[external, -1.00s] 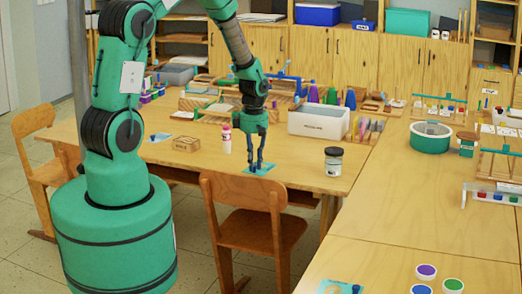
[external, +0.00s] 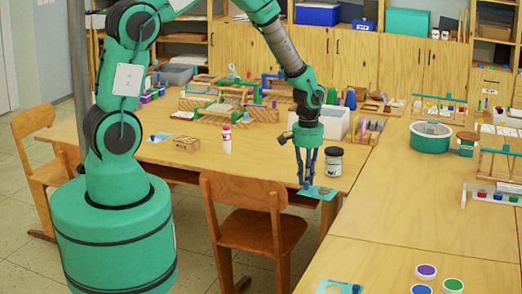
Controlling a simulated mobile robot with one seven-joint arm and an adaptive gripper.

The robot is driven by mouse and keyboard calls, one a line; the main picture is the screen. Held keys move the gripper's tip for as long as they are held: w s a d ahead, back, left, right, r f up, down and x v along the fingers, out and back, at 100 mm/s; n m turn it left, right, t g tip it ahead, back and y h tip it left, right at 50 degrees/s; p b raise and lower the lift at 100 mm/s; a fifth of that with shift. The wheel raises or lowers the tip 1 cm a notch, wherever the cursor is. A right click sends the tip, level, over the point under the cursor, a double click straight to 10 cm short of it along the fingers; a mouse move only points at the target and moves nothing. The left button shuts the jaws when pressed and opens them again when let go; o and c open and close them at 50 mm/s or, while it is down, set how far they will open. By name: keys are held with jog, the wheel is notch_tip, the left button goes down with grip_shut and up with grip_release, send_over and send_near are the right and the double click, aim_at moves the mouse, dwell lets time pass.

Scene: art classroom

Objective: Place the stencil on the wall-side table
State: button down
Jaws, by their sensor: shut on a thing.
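The stencil, a thin teal sheet (external: 322,194), is in the fingertips of my gripper (external: 306,184). My gripper points down and is shut on the stencil's left part. The stencil shows at the front right edge of the wooden table with the chairs (external: 215,170), near the dark-lidded jar. I cannot tell how high it is above that edge. A second wooden table (external: 400,210) runs along the right side. I cannot tell from this view which table is the wall-side one.
The dark-lidded jar (external: 333,162) stands just behind my gripper. A wooden chair (external: 250,225) stands in front. On the right table are a round green tub (external: 430,138), several paint pots (external: 426,271) and a teal sheet (external: 340,287); its middle is bare.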

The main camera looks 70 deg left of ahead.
jog(key=w+d+m, duration=0.1)
jog(key=d+m, duration=0.6)
jog(key=d, duration=0.3)
jog(key=shift+w+r+m, duration=0.25)
jog(key=shift+m, duration=0.05)
jog(key=s+d+m, duration=0.5)
jog(key=d+m, duration=0.3)
jog(key=s+d+f+m, duration=0.1)
jog(key=s+d+m, duration=0.5)
jog(key=d+m, duration=0.2)
jog(key=s+d+m+p, duration=0.1)
jog(key=s+d+m, duration=0.4)
jog(key=d+m, duration=0.2)
jog(key=shift+s+d+f+m, duration=0.1)
jog(key=shift+s+d+m, duration=0.1)
jog(key=shift+m, duration=0.5)
jog(key=shift+s+d+f+m, duration=0.1)
jog(key=shift+d+m, duration=0.1)
jog(key=shift+m, duration=0.5)
jog(key=shift+s+d+m, duration=0.3)
jog(key=shift+s+m, duration=0.15)
jog(key=shift+m, duration=0.15)
